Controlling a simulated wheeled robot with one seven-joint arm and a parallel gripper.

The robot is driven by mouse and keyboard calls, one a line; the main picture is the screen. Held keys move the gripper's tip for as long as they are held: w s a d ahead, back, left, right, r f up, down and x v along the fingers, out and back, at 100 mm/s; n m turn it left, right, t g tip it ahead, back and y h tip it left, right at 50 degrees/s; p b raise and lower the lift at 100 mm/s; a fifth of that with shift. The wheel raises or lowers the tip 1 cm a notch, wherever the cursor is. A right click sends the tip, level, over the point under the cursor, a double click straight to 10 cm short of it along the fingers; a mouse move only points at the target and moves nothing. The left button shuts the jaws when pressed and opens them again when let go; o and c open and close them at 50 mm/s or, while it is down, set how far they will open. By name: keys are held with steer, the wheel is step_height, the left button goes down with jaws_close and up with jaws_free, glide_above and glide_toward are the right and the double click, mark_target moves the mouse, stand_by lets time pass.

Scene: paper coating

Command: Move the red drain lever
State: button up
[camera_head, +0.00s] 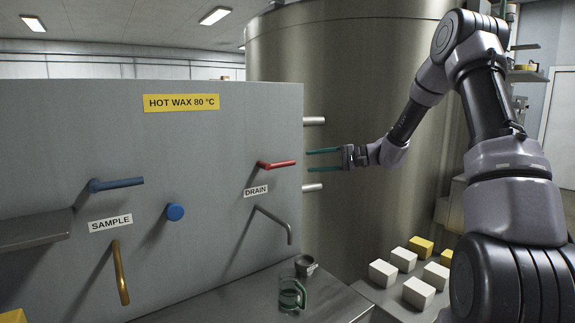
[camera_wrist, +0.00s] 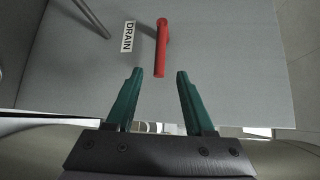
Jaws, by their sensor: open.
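The red drain lever (camera_head: 276,165) is on the grey panel, above the DRAIN label (camera_head: 256,190), and points right. In the wrist view the red lever (camera_wrist: 161,48) lies ahead of the fingertips, roughly in line with the gap between them. My gripper (camera_head: 308,160) is to the right of the lever's free end, with its two green fingers apart and empty. In the wrist view the gripper (camera_wrist: 159,74) is open, and the lever's end reaches close to the fingertip line. I cannot tell the exact distance between them.
A bent grey spout (camera_head: 274,222) hangs below the lever. A glass mug (camera_head: 292,295) with a green handle and a small dark metal cup (camera_head: 306,265) stand beneath. A blue lever (camera_head: 116,184), blue knob (camera_head: 175,212) and brass spout (camera_head: 121,272) are left. A large metal tank (camera_head: 350,100) stands behind.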

mark_target(288, 164)
steer(key=x, duration=1)
steer(key=shift+a, duration=0.1)
steer(key=shift+s, duration=0.1)
jaws_close()
stand_by(1.0)
